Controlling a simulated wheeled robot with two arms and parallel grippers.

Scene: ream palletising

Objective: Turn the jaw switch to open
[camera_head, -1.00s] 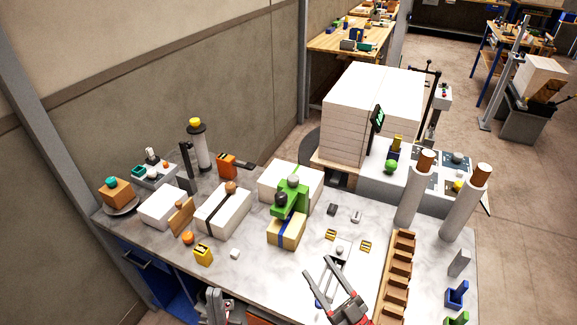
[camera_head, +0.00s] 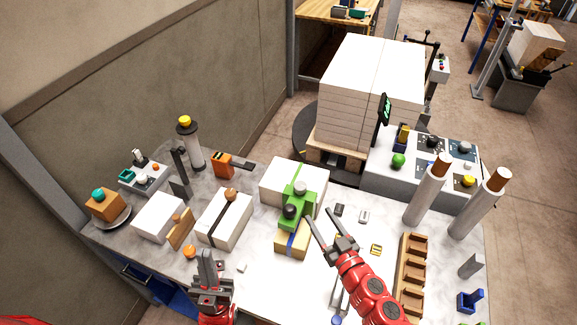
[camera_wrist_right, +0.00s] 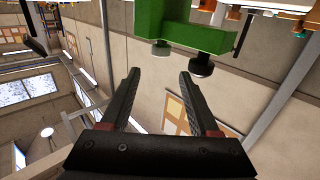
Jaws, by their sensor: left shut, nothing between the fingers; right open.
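I cannot tell for sure which control is the jaw switch. A grey bench unit (camera_head: 412,189) at the back right carries several dark panels with coloured knobs, among them a green knob (camera_head: 398,160) and a yellow knob (camera_head: 468,180). A small control box (camera_head: 143,177) with an upright lever stands at the far left. My right gripper (camera_head: 330,232) is open and empty, just right of a green device (camera_head: 297,205) with a dark knob. In the right wrist view the open fingers (camera_wrist_right: 159,80) point toward green parts (camera_wrist_right: 190,32). My left gripper (camera_head: 206,258) is shut and empty at the front.
White reams (camera_head: 225,218) lie across the bench. A wooden rack (camera_head: 411,270) and two tall rollers (camera_head: 428,190) stand at the right. A large ream stack (camera_head: 365,100) stands behind the bench. Small blocks lie near the right gripper.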

